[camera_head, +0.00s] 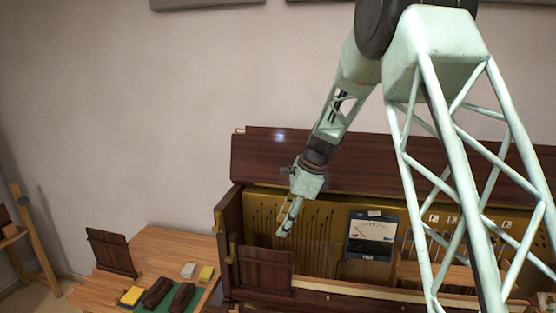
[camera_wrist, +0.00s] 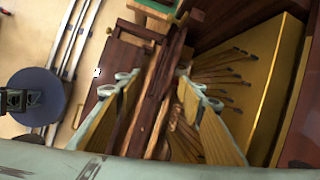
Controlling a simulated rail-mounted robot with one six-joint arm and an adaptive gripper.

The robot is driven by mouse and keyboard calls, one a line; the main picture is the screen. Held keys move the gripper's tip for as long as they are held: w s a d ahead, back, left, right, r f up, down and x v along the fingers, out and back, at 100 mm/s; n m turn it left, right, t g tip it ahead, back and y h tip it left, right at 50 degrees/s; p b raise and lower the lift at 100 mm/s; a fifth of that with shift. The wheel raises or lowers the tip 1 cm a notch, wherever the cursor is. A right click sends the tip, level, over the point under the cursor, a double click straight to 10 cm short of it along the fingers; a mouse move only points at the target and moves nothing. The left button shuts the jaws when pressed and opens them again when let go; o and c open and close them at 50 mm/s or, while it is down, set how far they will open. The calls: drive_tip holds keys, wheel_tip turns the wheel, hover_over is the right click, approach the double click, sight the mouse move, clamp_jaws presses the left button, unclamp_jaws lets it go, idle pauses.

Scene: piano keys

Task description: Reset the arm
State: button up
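My gripper (camera_head: 288,218) hangs from my pale green arm over the left part of the open upright piano (camera_head: 228,215). In the wrist view, the two fingers of my gripper (camera_wrist: 158,84) stand apart, with nothing held between them. Dark wooden piano parts show below and behind the gap. The gripper appears above the piano's inside, clear of its parts, though the exact height is hard to tell.
A wooden table (camera_head: 170,244) at the left holds dark brushes (camera_head: 157,292), yellow blocks (camera_head: 133,296) and a pale block (camera_head: 188,270). A meter (camera_head: 371,232) stands inside the piano. A round blue stool (camera_wrist: 36,95) shows in the wrist view.

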drive_tip(key=s+d+r+n+h+b, duration=0.1)
drive_tip(key=s+d+r+n+b, duration=0.15)
drive_tip(key=s+r, duration=0.45)
drive_tip(key=s+d+r+n+t+b, duration=0.1)
drive_tip(key=s+d+r+n, duration=0.3)
drive_tip(key=s, duration=0.7)
drive_tip(key=s+d+r+n+h+b, duration=0.1)
drive_tip(key=s+d+r+n+b, duration=0.15)
drive_tip(key=s+r, duration=0.45)
drive_tip(key=s+d+f+n+b, duration=0.1)
drive_tip(key=s+d+f+n, duration=0.1)
drive_tip(key=s, duration=0.9)
drive_tip(key=s+d+f+n+t+h+b, duration=0.1)
drive_tip(key=s+d+n, duration=0.3)
drive_tip(key=s, duration=0.7)
drive_tip(key=s+d+f+n+h+b, duration=0.1)
drive_tip(key=s+d+f+n+b, duration=0.2)
drive_tip(key=s, duration=0.8)
drive_tip(key=shift+d+f+t, duration=0.4)
drive_tip(key=shift+d, duration=0.1)
drive_tip(key=shift+d+r, duration=0.1)
drive_tip(key=shift+c, duration=0.8)
